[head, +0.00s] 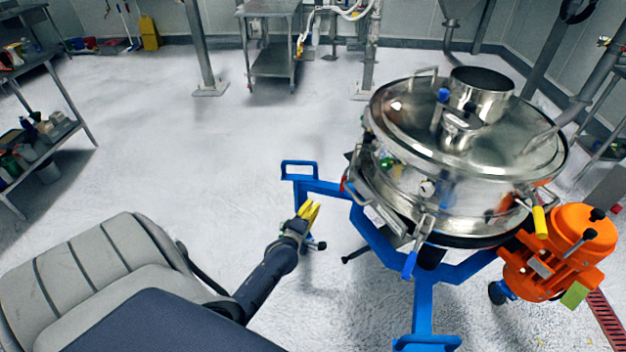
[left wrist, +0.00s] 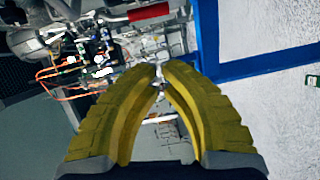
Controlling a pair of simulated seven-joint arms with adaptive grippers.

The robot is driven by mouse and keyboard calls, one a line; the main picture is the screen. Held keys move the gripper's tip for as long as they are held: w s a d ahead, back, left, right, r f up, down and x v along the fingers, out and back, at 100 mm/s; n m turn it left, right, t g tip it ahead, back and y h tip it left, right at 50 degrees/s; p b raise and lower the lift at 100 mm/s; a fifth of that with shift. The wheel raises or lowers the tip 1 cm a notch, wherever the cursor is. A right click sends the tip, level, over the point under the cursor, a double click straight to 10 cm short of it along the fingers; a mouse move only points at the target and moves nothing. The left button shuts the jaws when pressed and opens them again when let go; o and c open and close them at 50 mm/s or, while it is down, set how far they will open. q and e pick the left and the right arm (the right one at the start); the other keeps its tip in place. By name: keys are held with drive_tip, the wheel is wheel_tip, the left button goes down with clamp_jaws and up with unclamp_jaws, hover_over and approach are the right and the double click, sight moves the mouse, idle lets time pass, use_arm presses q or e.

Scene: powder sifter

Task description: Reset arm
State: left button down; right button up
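My left gripper (head: 309,212) has yellow fingers and is at the lower middle of the head view. It is left of the powder sifter (head: 455,185), near the blue frame (head: 377,240). In the left wrist view the fingers (left wrist: 162,68) curve inward and their tips come almost together. The gripper looks shut, and I see nothing clearly held. The steel sifter has a round lid with a short chimney on top. My right gripper is in neither view.
An orange motor (head: 560,252) is at the sifter's right. A grey padded seat (head: 95,265) is at the lower left. Shelves (head: 40,140) stand at the left and a steel table (head: 268,50) at the back. The white floor (head: 170,150) between them is clear.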

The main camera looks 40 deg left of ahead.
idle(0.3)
use_arm(q)
drive_tip(key=s+d+f+m+g+h, duration=0.1)
drive_tip(key=s+d+f+m+g, duration=0.3)
drive_tip(key=f, duration=0.6)
drive_tip(key=s+d+f+m+g+h, duration=0.1)
drive_tip(key=s+d+f+m, duration=0.2)
drive_tip(key=s+f+m, duration=0.5)
drive_tip(key=s+d+f+m+g+h, duration=0.1)
drive_tip(key=s+d+f+m+g, duration=0.15)
drive_tip(key=f, duration=0.95)
drive_tip(key=s+d+f+m+g, duration=0.2)
drive_tip(key=s+f, duration=0.3)
drive_tip(key=s, duration=0.7)
drive_tip(key=s+d+f+m+g+h, duration=0.1)
drive_tip(key=s+d+f+m+g, duration=0.2)
drive_tip(key=s, duration=1)
drive_tip(key=s+d+f+m+g, duration=0.3)
drive_tip(key=s+d+f, duration=0.3)
drive_tip(key=s, duration=0.7)
wheel_tip(320, 180, down, 2)
drive_tip(key=shift+s+f+m+h, duration=0.2)
drive_tip(key=shift+m+h, duration=0.1)
drive_tip(key=shift+m, duration=0.15)
drive_tip(key=shift+d, duration=0.1)
